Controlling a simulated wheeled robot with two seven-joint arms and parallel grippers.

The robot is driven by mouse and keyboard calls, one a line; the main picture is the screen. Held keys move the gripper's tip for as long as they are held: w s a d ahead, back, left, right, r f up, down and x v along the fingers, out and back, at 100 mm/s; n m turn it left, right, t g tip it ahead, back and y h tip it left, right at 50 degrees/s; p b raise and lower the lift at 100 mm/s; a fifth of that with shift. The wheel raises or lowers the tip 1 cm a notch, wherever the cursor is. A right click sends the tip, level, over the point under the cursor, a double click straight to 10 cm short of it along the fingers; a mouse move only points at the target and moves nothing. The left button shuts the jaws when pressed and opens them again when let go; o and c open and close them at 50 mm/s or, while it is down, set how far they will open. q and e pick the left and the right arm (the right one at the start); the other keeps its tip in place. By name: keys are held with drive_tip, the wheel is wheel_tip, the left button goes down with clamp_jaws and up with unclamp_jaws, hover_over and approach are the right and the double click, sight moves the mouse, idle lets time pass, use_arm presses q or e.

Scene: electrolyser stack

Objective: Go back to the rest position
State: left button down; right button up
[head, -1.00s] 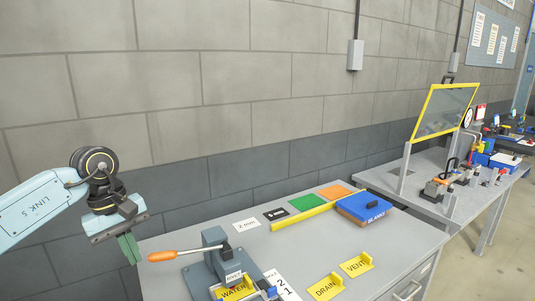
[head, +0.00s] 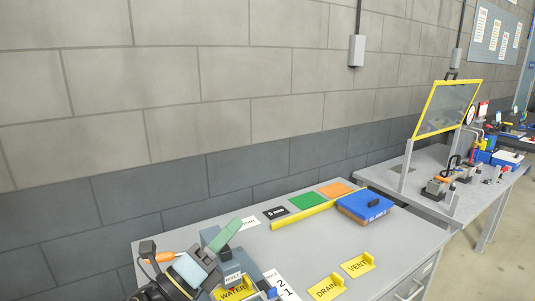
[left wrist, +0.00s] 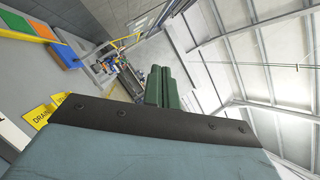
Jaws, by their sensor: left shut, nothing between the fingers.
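My left gripper (head: 232,228) is at the lower left in the head view, its green fingers shut and empty, pointing up and right. It is in front of the grey bench fixture with the orange handle (head: 160,258) and partly hides it; I cannot tell whether they touch. In the left wrist view the closed green fingers (left wrist: 161,86) point away from the camera, with open room and the ceiling beyond. My right gripper is not in view.
The bench (head: 300,252) carries yellow WATER (head: 232,293), DRAIN (head: 326,287) and VENT (head: 358,265) signs. A blue BLANKS box (head: 364,207) and green (head: 308,201) and orange (head: 335,189) squares lie farther back. A yellow-framed screen (head: 447,109) stands on the second bench. A block wall is behind.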

use_arm(q)
drive_tip(key=s+a+f+n+g+y, duration=0.25)
drive_tip(key=a+f+n+y, duration=0.55)
drive_tip(key=n, duration=0.4)
drive_tip(key=s+a+f+n+g+y, duration=0.1)
drive_tip(key=s+a+f+n+y, duration=0.35)
drive_tip(key=f+n+y, duration=0.5)
drive_tip(key=s+a+f+n+g+h, duration=0.1)
drive_tip(key=s+f+n+g, duration=0.4)
drive_tip(key=s, duration=0.5)
drive_tip(key=s+a+f+n+g+h, duration=0.1)
drive_tip(key=s+a+f+n+g, duration=0.1)
drive_tip(key=s+f+n+g, duration=0.5)
drive_tip(key=s+f+m+t+b, duration=0.1)
drive_tip(key=s+f, duration=0.1)
drive_tip(key=f, duration=1)
drive_tip(key=s+f+m, duration=0.1)
drive_tip(key=s+f, duration=0.1)
drive_tip(key=f, duration=1.1)
drive_tip(key=s+a+f+g+b, duration=0.1)
drive_tip(key=s+a+f, duration=0.1)
drive_tip(key=s+f, duration=1.4)
drive_tip(key=shift+s+a, duration=0.25)
drive_tip(key=shift+s, duration=0.3)
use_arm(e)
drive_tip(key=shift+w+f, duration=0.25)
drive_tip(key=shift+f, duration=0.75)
